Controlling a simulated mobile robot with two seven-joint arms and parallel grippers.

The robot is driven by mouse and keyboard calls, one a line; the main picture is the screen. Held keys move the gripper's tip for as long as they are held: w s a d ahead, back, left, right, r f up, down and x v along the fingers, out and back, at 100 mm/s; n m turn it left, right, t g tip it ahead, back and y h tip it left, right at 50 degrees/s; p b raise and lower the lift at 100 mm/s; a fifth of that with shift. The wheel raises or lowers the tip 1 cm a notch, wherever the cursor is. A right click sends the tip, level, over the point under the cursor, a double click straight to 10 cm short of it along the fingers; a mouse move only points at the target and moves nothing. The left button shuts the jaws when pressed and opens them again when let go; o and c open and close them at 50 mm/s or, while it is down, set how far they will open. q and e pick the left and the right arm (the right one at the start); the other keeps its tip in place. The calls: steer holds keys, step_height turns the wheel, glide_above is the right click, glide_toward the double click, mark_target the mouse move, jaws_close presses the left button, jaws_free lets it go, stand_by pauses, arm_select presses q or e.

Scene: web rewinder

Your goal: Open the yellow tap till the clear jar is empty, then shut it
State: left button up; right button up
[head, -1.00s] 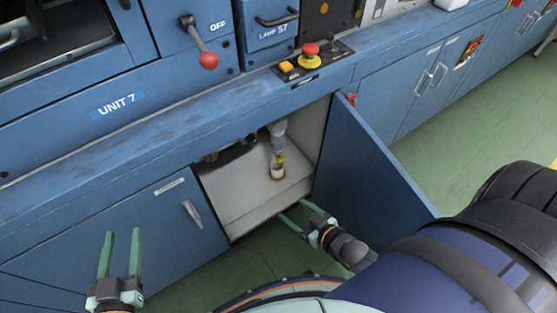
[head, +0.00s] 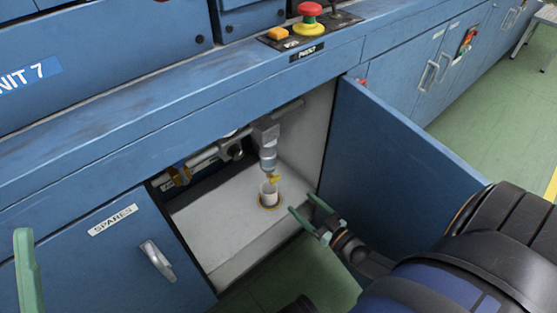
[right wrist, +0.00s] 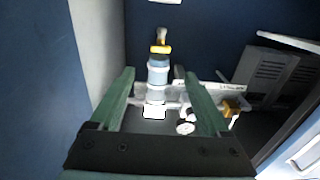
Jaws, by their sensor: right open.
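The clear jar (head: 268,160) hangs under a grey fitting inside the open cabinet; its liquid level is hard to tell. The yellow tap (head: 274,179) is at its bottom, above a white cup (head: 269,196). My right gripper (head: 302,203) is open and empty at the cabinet opening, right of the cup and apart from it. In the right wrist view, which looks upside down, the jar (right wrist: 157,76) and yellow tap (right wrist: 160,48) appear beyond and between the open fingers. One finger of my left gripper (head: 28,270) shows at the left edge; the rest is out of frame.
The open cabinet door (head: 395,165) stands to the right of my right gripper. A pipe with a gauge (head: 233,150) and a yellow-brown part (head: 180,174) lies left of the jar. The closed SPARES door (head: 110,265) is at left. The cabinet floor (head: 215,225) is mostly clear.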

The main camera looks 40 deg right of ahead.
mark_target(277, 180)
steer(key=w+b, duration=0.1)
steer(key=w, duration=0.2)
steer(key=w+b, duration=0.1)
steer(key=w, duration=0.2)
steer(key=w+b, duration=0.1)
steer(key=w, duration=0.2)
steer(key=shift+w+a+f, duration=0.1)
steer(key=shift+w+a, duration=0.2)
steer(key=shift+a, duration=0.1)
steer(key=shift+w+a, duration=0.1)
steer(key=shift+w, duration=0.65)
steer(key=shift+c, duration=0.2)
jaws_close()
